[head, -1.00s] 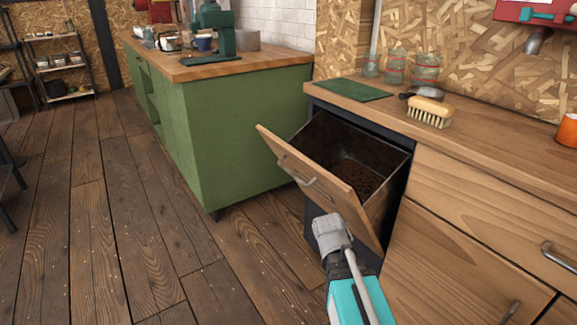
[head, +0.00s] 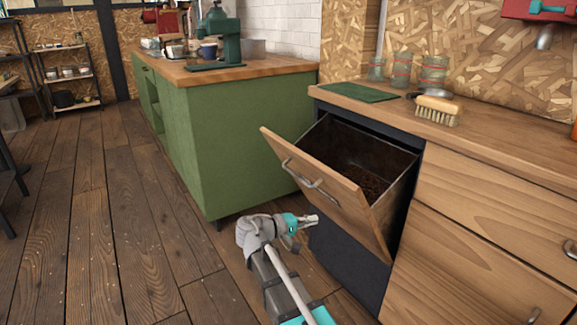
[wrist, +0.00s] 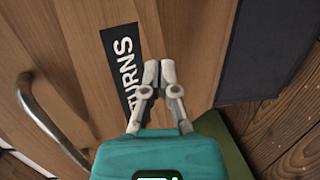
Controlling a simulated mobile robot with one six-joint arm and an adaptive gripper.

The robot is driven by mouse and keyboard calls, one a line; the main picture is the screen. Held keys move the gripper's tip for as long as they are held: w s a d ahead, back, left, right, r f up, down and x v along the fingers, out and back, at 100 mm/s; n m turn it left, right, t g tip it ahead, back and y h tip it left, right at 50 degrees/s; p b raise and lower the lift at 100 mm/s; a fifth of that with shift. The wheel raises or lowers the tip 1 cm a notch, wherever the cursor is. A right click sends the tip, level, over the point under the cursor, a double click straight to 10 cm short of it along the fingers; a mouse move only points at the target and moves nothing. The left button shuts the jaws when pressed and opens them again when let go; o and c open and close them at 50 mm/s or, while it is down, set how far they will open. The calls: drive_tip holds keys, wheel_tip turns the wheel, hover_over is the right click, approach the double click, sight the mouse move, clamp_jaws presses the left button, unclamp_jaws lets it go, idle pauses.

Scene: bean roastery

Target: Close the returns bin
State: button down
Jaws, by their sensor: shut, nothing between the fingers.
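The returns bin is a tilt-out bin in the wooden counter, and its wooden front (head: 335,195) leans outward, open at the top. Dark beans or grounds lie inside its dark metal box (head: 365,165). A metal handle (head: 305,178) sits on the front; it also shows at the left of the wrist view (wrist: 45,115). A black label (wrist: 122,75) with white letters, partly hidden by the fingers, shows in the wrist view. My gripper (head: 312,220) is shut and empty, low in front of the bin front. In the wrist view its fingertips (wrist: 158,68) are over the front beside the label; I cannot tell if they touch.
A green cabinet (head: 245,150) with a wooden top stands left of the bin. A brush (head: 438,109), a green cloth (head: 358,92) and several jars stand on the counter above. Drawers (head: 500,190) are at right. The plank floor (head: 120,230) at left is clear.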

drive_tip(key=w+a+r+n+t+h+b, duration=0.1)
drive_tip(key=w+a+r+t+h, duration=0.2)
drive_tip(key=a, duration=0.5)
drive_tip(key=t+h+b, duration=0.1)
drive_tip(key=t+h, duration=0.2)
approach(295, 154)
drive_tip(key=v, duration=0.6)
drive_tip(key=shift+a+n, duration=0.25)
drive_tip(key=shift+n, duration=0.05)
drive_tip(key=shift+w, duration=0.15)
drive_tip(key=p+x, duration=0.6)
drive_tip(key=x, duration=0.6)
drive_tip(key=shift+w+d+f, duration=0.1)
drive_tip(key=shift+p+x, duration=0.4)
drive_tip(key=shift+x, duration=0.55)
drive_tip(key=shift+f, duration=0.15)
drive_tip(key=shift+w+d, duration=0.1)
